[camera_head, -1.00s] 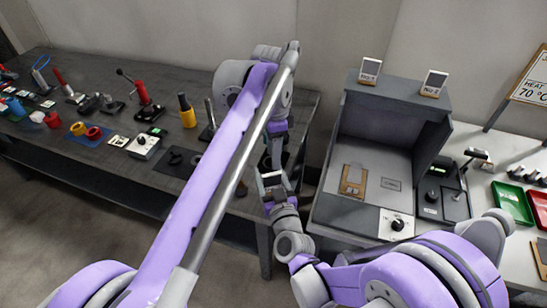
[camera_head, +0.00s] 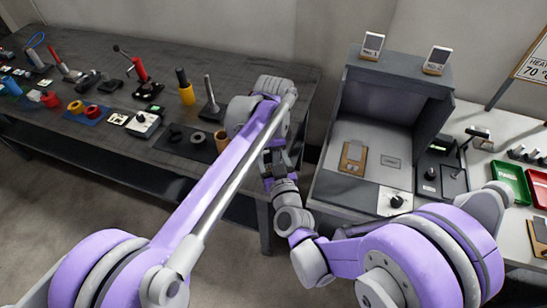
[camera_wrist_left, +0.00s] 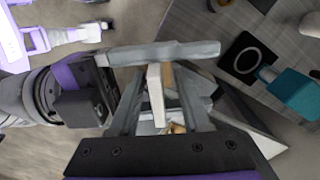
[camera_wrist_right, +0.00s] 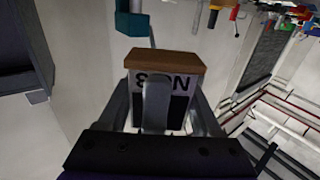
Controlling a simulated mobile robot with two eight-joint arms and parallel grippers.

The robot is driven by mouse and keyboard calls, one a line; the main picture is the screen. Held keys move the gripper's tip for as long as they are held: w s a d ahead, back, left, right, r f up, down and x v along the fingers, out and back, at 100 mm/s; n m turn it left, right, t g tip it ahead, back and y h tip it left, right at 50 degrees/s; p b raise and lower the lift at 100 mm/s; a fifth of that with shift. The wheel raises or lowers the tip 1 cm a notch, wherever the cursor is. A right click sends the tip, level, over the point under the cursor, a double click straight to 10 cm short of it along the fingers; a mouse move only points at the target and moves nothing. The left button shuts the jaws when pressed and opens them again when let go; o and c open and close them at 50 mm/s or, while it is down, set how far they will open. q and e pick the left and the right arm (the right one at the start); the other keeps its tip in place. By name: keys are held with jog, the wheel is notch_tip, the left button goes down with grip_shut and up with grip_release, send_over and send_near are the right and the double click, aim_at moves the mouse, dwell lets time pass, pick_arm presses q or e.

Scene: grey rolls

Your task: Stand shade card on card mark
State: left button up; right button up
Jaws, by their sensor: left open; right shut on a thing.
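The shade card shows in the right wrist view (camera_wrist_right: 178,78) as a pale, lettered card with a dark patch and a brown wooden edge. My right gripper (camera_wrist_right: 155,92) is shut on it. A small outlined rectangle, apparently the card mark (camera_head: 390,161), lies on the booth floor.
A brown clipboard-like piece (camera_head: 353,156) lies beside the rectangle. A dark bench (camera_head: 110,60) with tools stands left; red and green trays (camera_head: 512,180) are right.

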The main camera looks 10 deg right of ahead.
pick_arm(q)
jog(key=shift+c, duration=0.3)
grip_shut()
pick_arm(e)
jog(key=o, duration=1.4)
